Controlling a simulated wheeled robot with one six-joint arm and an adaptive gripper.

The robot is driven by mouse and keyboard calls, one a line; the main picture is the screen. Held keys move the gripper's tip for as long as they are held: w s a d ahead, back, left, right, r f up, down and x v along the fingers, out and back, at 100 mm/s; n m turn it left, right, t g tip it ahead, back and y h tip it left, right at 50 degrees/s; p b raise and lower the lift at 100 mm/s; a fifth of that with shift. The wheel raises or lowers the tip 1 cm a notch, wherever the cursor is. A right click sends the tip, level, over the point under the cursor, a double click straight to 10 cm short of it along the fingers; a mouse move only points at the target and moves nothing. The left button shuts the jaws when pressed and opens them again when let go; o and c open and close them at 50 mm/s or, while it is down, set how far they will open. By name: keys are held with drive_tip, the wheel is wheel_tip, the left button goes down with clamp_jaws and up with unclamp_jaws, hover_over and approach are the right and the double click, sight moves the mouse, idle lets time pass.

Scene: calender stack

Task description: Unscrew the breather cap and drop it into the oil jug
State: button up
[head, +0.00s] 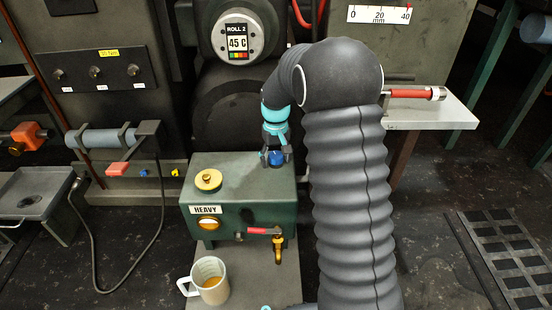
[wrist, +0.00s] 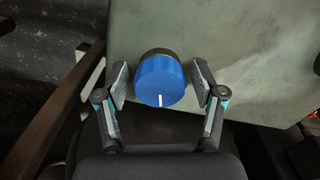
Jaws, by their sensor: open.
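The breather cap is a blue round knob with a white line on its side (wrist: 160,82). It stands on the top of the green box (head: 230,175), near its back right corner, and also shows in the head view (head: 275,158). My gripper (wrist: 160,85) is open, with one finger on each side of the cap and a small gap at both sides. In the head view my gripper (head: 275,150) comes down over the cap from above. The oil jug (head: 209,281) is a white cup with a handle and amber liquid inside, standing on the ledge in front of the box.
A yellow filler cap (head: 208,180) sits on the box's top left. A brass tap (head: 278,248) with a red lever (head: 257,231) sticks out of the box front, right of the jug. A white shelf (head: 440,108) with a red-handled tool (head: 412,93) lies right of my arm.

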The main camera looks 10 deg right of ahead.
drive_tip(key=c, duration=1)
drive_tip(key=shift+n+p, duration=0.3)
drive_tip(key=shift+n, duration=0.8)
drive_tip(key=shift+n+p, duration=0.3)
drive_tip(key=shift+n, duration=0.8)
drive_tip(key=shift+n, duration=0.6)
drive_tip(key=shift+n+p, duration=0.3)
drive_tip(key=shift+n, duration=0.1)
